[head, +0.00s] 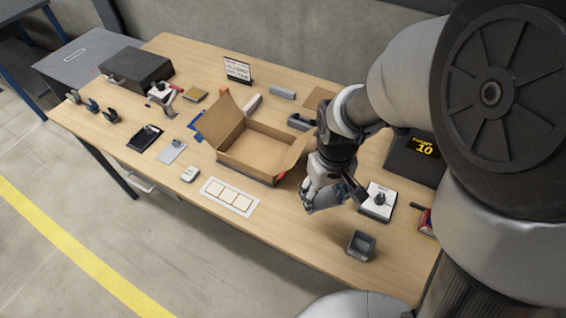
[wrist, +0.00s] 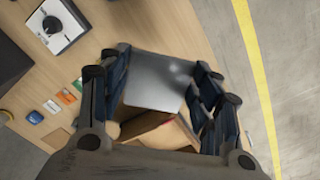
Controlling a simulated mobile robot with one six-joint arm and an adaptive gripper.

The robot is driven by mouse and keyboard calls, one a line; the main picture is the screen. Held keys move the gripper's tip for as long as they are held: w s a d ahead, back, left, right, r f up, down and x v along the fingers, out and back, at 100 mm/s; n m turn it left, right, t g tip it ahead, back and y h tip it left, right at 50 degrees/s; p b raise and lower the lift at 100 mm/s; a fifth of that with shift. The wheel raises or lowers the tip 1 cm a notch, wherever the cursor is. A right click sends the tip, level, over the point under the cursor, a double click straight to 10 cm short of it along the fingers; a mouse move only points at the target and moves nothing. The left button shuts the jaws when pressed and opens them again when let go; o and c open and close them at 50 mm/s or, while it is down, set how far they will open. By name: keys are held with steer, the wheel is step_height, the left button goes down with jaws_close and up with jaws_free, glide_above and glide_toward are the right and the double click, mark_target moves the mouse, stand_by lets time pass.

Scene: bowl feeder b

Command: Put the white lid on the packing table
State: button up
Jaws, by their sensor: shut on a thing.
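My gripper (head: 318,198) is above the packing table (head: 300,237), just right of the open cardboard box. In the wrist view my gripper (wrist: 160,95) has its fingers on both sides of a flat, square, pale grey panel (wrist: 157,80), which looks like the white lid in shade. The fingers are shut on it and hold it. In the head view the held lid is mostly hidden by the fingers. The packing table's wooden top also shows in the wrist view (wrist: 120,22).
An open cardboard box (head: 262,150) stands mid-table, flaps up. A white-topped device with a black knob (head: 378,200) and a small grey bin (head: 361,245) are right of my gripper. A white card strip (head: 229,197) lies near the front edge. Bare wood lies between strip and bin.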

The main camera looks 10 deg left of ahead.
step_height(320, 180, down, 20)
steer(key=b, duration=0.6)
steer(key=shift+d+b, duration=0.1)
steer(key=shift+b, duration=0.25)
steer(key=shift+f, duration=0.1)
steer(key=shift+f, duration=0.15)
steer(key=o, duration=0.9)
steer(key=shift+r, duration=0.2)
step_height(320, 180, up, 12)
steer(key=p, duration=0.4)
steer(key=shift+r, duration=0.15)
step_height(320, 180, up, 7)
steer(key=m+t, duration=0.1)
glide_above(315, 233)
steer(key=d, duration=0.2)
steer(key=shift+f, duration=0.2)
steer(key=s+d+r+m+t, duration=0.1)
steer(key=s+d+r, duration=0.1)
steer(key=s+r, duration=0.2)
steer(key=s+d+r+m+t, duration=0.1)
steer(key=s+d+r, duration=0.2)
steer(key=r, duration=0.4)
steer(key=s+d+r+m+t, duration=0.1)
steer(key=s+d+r+m, duration=0.1)
steer(key=s+r, duration=0.3)
steer(key=shift+s+d+r+t, duration=0.25)
steer(key=shift+s+d+t, duration=0.05)
steer(key=shift+d, duration=0.1)
